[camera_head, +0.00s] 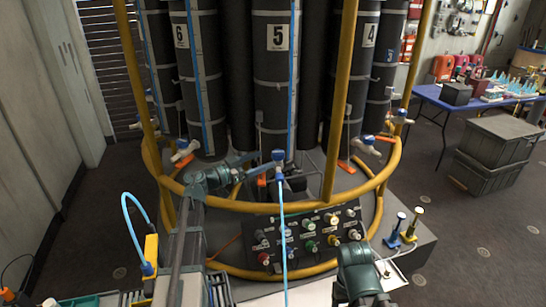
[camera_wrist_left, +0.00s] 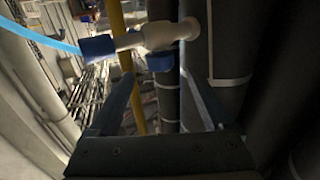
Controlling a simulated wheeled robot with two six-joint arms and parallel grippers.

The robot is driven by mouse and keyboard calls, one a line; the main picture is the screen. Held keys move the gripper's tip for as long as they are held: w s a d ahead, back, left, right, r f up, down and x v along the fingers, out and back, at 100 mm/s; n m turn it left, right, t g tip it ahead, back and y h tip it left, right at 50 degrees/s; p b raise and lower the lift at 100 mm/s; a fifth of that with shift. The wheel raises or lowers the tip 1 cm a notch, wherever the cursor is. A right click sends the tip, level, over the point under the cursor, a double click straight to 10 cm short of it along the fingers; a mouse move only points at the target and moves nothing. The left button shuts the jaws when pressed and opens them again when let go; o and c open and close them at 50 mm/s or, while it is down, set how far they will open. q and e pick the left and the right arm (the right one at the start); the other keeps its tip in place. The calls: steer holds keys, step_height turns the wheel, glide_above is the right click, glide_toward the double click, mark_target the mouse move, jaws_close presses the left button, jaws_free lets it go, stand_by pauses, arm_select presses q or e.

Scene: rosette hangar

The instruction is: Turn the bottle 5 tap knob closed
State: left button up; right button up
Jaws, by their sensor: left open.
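Bottle 5 (camera_head: 278,75) is a tall dark cylinder with a white number label at the middle back of the head view. Its tap (camera_head: 278,166) is small and pale with a blue part on top, low at the bottle's front. In the left wrist view a white tap body (camera_wrist_left: 158,36) crosses the top, with a blue end (camera_wrist_left: 97,46) at left and another blue part (camera_wrist_left: 160,62) under it. My left gripper (camera_head: 264,168) is just left of the tap; its fingers (camera_wrist_left: 160,88) are apart, below the tap in the wrist view. Contact cannot be told. My right gripper is out of view.
A yellow ring rail (camera_head: 290,207) and upright posts (camera_head: 342,85) surround the bottles. A blue tube (camera_head: 283,230) hangs from the tap past a knob panel (camera_head: 300,241). Another blue tube (camera_head: 127,205) loops at left. A blue table (camera_head: 430,95) and grey crates (camera_head: 492,165) stand right.

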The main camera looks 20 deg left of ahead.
arm_select(q)
steer(key=v, duration=0.6)
steer(key=shift+s+a, duration=0.2)
steer(key=shift+s, duration=0.1)
